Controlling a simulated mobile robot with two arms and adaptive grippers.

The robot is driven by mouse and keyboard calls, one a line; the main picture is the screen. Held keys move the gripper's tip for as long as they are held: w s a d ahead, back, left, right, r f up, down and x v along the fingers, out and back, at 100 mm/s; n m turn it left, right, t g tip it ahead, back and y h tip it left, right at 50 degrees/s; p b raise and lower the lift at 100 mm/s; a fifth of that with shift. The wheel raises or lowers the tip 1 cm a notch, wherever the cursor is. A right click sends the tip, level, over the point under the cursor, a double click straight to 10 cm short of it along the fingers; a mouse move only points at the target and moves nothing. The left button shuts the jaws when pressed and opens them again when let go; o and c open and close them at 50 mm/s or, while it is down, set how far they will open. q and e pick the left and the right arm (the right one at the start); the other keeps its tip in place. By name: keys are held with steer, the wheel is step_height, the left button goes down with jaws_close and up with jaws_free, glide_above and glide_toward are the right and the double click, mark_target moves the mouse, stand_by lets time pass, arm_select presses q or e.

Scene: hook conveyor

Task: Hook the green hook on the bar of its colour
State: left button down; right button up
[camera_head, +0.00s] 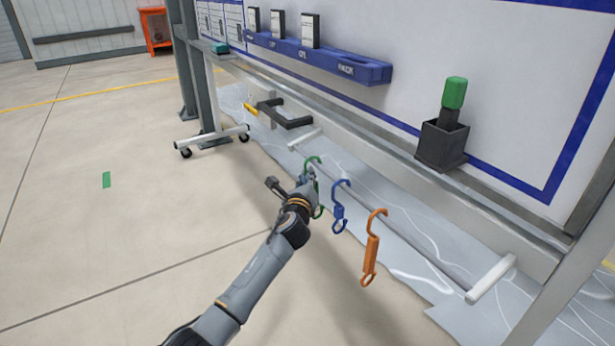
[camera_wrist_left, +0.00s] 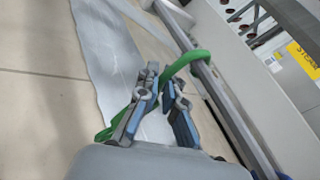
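The green hook (camera_head: 313,161) hangs by its curved top on a grey bar with white end arms (camera_head: 432,259), at the far end of the row of hooks. My left gripper (camera_head: 306,181) is at the hook and hides part of it. In the left wrist view, the hook's curve (camera_wrist_left: 191,60) goes over the bar (camera_wrist_left: 215,90), and its stem passes between the fingertips (camera_wrist_left: 164,84). Green also shows beyond the left finger. Whether the fingers press on the stem cannot be told. No green bar is visible. My right gripper is out of view.
A blue hook (camera_head: 339,207) and an orange hook (camera_head: 371,250) hang on the same bar, nearer. Farther off, a yellow hook (camera_head: 250,108) is by a black bracket (camera_head: 284,114). A black holder with a green-topped object (camera_head: 454,93) sits on the ledge.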

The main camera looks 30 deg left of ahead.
arm_select(q)
steer(key=c, duration=1.4)
jaws_free()
steer(key=shift+s, duration=0.1)
